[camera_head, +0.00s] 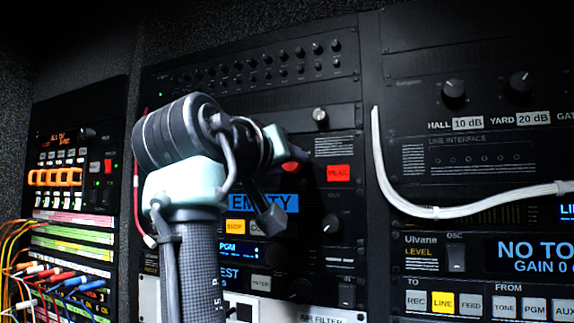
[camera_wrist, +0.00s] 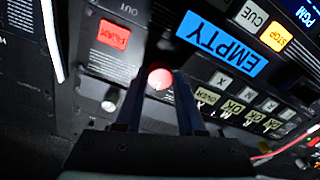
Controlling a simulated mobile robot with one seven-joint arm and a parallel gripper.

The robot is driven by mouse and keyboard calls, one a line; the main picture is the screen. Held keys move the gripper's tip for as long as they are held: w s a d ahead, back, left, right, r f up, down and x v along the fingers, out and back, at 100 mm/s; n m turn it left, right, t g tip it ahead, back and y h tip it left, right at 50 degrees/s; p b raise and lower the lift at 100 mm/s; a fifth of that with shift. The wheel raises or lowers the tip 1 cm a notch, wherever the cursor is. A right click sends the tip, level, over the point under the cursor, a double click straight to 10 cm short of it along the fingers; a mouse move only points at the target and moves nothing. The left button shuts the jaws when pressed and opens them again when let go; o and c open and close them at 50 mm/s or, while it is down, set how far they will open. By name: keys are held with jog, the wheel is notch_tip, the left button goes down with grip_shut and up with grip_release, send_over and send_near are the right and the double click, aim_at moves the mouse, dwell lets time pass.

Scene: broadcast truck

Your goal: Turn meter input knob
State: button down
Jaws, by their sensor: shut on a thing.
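A round knob with a red face (camera_wrist: 160,79) shows between my fingertips in the wrist view. No label that names it as the meter input knob is readable. My gripper (camera_wrist: 163,84) is shut on this knob, one dark finger on each side. In the head view my arm reaches up from the bottom, and my gripper (camera_head: 280,178) faces the middle rack. A bit of red (camera_head: 290,166) shows at its end there; my wrist hides most of the knob and the panel around it.
A blue EMPTY display (camera_head: 277,202) and a lit red button (camera_head: 339,173) sit close to my gripper. A white cable (camera_head: 450,212) loops across the right rack. Coloured patch cables (camera_head: 60,280) hang at the lower left. A small silver knob (camera_head: 319,115) is above.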

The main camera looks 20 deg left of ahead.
jog(key=shift+m, duration=0.6)
jog(key=shift+r+m, duration=0.1)
jog(key=shift+m, duration=0.2)
jog(key=c, duration=0.5)
grip_release()
jog(key=s+b, duration=0.2)
jog(key=s, duration=0.2)
jog(key=s+b, duration=0.3)
jog(key=s, duration=0.1)
jog(key=s+b, duration=0.3)
jog(key=s, duration=0.2)
jog(key=shift+f, duration=0.3)
